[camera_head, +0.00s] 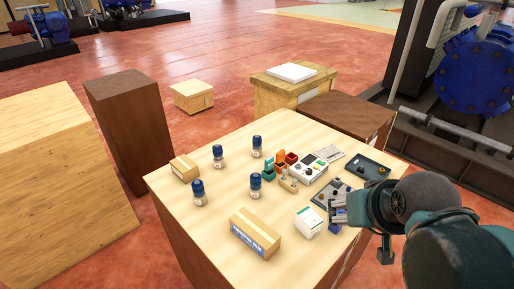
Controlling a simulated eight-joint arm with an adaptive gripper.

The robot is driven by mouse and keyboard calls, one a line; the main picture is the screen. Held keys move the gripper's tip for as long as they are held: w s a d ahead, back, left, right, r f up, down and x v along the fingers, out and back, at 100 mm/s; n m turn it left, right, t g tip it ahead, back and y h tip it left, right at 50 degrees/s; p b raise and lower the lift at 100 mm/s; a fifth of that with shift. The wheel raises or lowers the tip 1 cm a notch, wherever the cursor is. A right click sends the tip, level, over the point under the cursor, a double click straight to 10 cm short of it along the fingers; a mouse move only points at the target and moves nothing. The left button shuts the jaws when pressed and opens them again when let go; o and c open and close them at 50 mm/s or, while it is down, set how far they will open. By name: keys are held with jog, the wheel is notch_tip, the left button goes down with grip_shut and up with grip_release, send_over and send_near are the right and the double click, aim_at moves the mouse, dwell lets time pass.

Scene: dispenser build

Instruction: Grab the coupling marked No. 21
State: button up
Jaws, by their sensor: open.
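Several small cylinders with dark blue tops and pale, marked lower bodies stand upright on the light wooden table top (210,225). They look like the couplings: one at back left (218,156), one at back middle (257,146), one at front left (198,192) and one at front middle (255,186). Their markings are too small to read, so I cannot tell which is No. 21. My gripper (337,208) is open at the table's right side, apart from all of them. Its fingers are partly hidden by my arm, and a small blue thing shows just below them.
A cardboard box (255,234) lies at the front and a smaller one (184,168) at the left. A white box (308,222), a grey device (308,169), red, orange and teal blocks, and a black tray (368,168) crowd the right.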

jog(key=w+a+r+m+g+p, duration=0.1)
jog(key=w+a+r+p, duration=0.2)
jog(key=w, duration=0.6)
jog(key=w+a+r+p, duration=0.1)
jog(key=w+a+r, duration=0.1)
jog(key=w+r, duration=0.5)
jog(key=w+a+r+m+g+p, duration=0.1)
jog(key=w+a+r+p, duration=0.15)
jog(key=w, duration=0.85)
jog(key=m+g+h+p, duration=0.1)
jog(key=m+p, duration=0.1)
jog(key=p, duration=0.3)
send_over(257, 137)
notch_tip(257, 137, down, 11)
notch_tip(257, 137, down, 14)
jog(key=shift+a+r, duration=0.1)
jog(key=shift+f, duration=0.6)
jog(key=shift+f, duration=0.1)
